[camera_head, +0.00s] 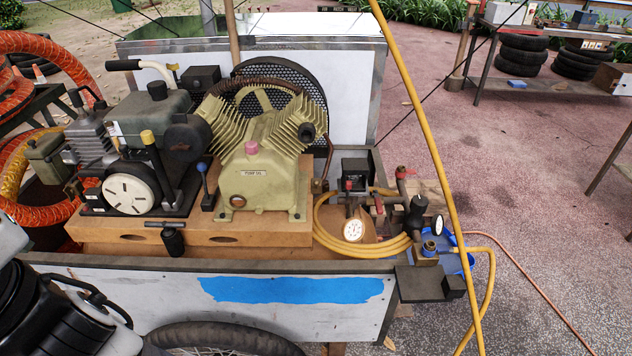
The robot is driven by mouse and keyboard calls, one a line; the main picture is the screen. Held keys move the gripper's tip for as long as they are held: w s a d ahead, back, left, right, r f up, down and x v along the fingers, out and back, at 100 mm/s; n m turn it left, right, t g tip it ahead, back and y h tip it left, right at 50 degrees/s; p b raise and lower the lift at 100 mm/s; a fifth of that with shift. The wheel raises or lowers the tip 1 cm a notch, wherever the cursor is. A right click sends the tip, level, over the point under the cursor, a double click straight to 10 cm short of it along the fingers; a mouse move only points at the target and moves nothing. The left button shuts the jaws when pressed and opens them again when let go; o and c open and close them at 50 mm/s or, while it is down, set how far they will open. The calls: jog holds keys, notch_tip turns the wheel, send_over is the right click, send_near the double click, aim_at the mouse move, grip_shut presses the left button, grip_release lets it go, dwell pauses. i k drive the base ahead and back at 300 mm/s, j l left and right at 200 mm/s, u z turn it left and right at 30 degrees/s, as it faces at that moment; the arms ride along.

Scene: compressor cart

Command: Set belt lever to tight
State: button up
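Several levers stand on the compressor cart, and no readable label tells which is the belt lever. A bent pale handle with a black grip (123,65) rises behind the engine. The belt is hidden behind the pump. My gripper is not in view; only part of my arm shows at the lower left, apart from the levers.
A black mesh guard (300,85) stands behind the pump. A yellow hose (424,130) crosses in front of the cart's right side, near a gauge (353,230) and valves. Orange ducting (45,213) crowds the left. The paving at right is largely open.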

aim_at(201, 167)
jog(key=i+u, duration=0.1)
jog(key=u, duration=0.25)
jog(key=i+j+u, duration=0.1)
jog(key=u, duration=0.3)
jog(key=i+u, duration=0.15)
jog(key=u, duration=0.2)
